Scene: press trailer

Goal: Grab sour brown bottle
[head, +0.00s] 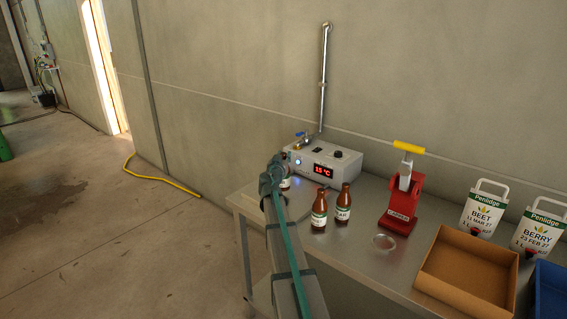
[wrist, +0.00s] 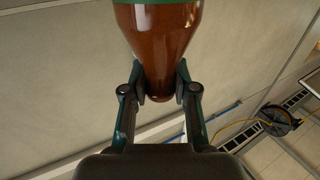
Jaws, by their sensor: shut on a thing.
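My gripper (wrist: 160,92) is shut on a brown bottle (wrist: 158,45) in the wrist view. Its fingers press the bottle's tapered part from both sides, and a green band shows at the top edge. In the head view, my gripper (head: 280,164) is at the table's left end, mostly hidden by my arm. A small part of the held bottle (head: 285,184) shows beside it. I cannot read its label. Two other brown bottles stand upright on the table, a left one (head: 319,212) and a right one (head: 343,206). Their label words are too small to read surely.
A red capper (head: 399,212), a clear dish (head: 384,242), an empty cardboard box (head: 432,281), a blue crate (head: 549,290) and two white cartons (head: 483,211) are to the right.

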